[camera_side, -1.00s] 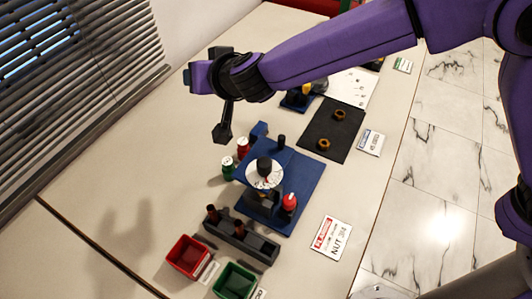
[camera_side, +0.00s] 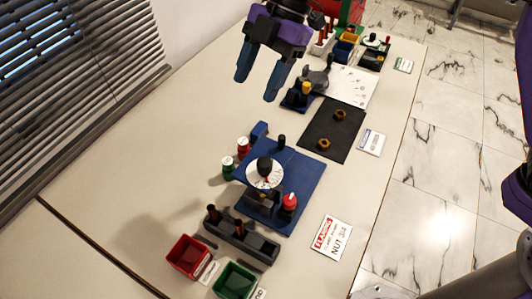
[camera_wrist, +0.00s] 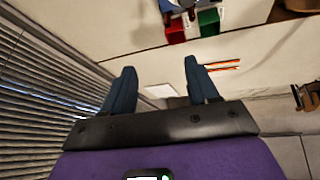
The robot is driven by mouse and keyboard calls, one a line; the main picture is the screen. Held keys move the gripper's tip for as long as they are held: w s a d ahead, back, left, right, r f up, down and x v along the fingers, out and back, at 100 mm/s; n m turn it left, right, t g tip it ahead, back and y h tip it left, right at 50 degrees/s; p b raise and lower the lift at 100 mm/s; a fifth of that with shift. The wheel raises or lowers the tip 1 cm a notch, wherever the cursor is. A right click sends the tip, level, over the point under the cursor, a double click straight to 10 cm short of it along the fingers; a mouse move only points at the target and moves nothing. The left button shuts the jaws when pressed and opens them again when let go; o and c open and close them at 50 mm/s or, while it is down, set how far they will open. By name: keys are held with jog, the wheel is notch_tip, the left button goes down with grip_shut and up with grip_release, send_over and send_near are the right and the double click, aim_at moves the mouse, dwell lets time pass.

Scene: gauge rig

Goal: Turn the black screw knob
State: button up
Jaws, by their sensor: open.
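The black screw knob (camera_side: 264,165) stands up at the middle of a round white dial (camera_side: 262,179) on the blue gauge plate (camera_side: 305,170). My gripper (camera_side: 257,90) hangs in the air above the table, up and back from the knob in the side view, with its two blue fingers spread and nothing between them. The fingers also show open and empty in the wrist view (camera_wrist: 162,88). The knob cannot be made out in the wrist view, where only part of the rig shows at the top edge.
A grey holder (camera_side: 240,238), a red bin (camera_side: 188,256) and a green bin (camera_side: 234,281) lie in front. A black mat (camera_side: 332,129) lies behind. The table's left side is clear.

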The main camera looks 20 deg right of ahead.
jog(key=d+n+h, duration=0.2)
jog(key=d, duration=0.3)
jog(key=g, duration=0.1)
send_near(265, 162)
jog(key=x, duration=0.8)
jog(key=shift+a+f, duration=0.1)
jog(key=shift+f, duration=0.2)
jog(key=shift+m, duration=0.3)
